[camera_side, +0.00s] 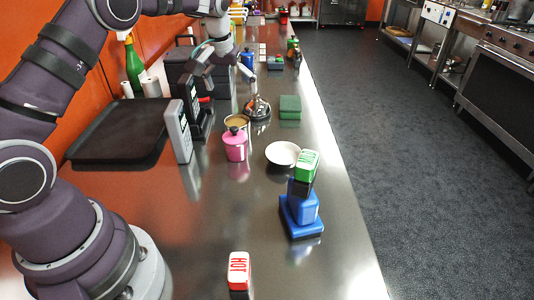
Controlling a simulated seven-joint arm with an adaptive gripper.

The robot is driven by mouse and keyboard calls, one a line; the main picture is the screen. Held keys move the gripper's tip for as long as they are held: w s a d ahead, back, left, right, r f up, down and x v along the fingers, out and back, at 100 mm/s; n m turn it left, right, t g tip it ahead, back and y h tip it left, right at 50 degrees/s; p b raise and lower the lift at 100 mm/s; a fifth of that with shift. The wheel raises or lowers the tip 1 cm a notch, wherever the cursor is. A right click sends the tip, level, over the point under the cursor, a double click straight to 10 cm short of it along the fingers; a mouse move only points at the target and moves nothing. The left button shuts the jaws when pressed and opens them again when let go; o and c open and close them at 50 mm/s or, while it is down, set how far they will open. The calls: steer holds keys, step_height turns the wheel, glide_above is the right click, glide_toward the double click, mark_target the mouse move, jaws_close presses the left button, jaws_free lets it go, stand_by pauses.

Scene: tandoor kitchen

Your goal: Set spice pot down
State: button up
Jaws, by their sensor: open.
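I cannot tell for sure which thing is the spice pot. A blue pot (304,208) stands upright on a blue pad (301,229) at the right edge of the counter, with a dark part and a green-and-white labelled block (307,164) above it. A pink lidded pot (235,147) stands upright in the middle of the counter. My gripper (203,72) is at the far end of my arm, upper left of the pink pot and apart from both pots. It is open, and I see nothing held in it. Its fingertips are small and partly lost against dark objects.
A white dish (283,153) lies behind the blue pot. A red-and-white block marked HOT (238,271) stands at the front. A black tray (122,132) lies at left, a green block (290,106) farther back. The front right of the steel counter is clear.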

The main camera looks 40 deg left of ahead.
steer(key=s+d+r+m+t+h, duration=0.15)
steer(key=s+d+r+m, duration=0.25)
steer(key=s+d+r, duration=0.75)
steer(key=s+d+f+m+t, duration=0.1)
steer(key=s+f, duration=0.3)
steer(key=s, duration=0.5)
steer(key=shift+d+m, duration=0.2)
steer(key=shift+m, duration=0.6)
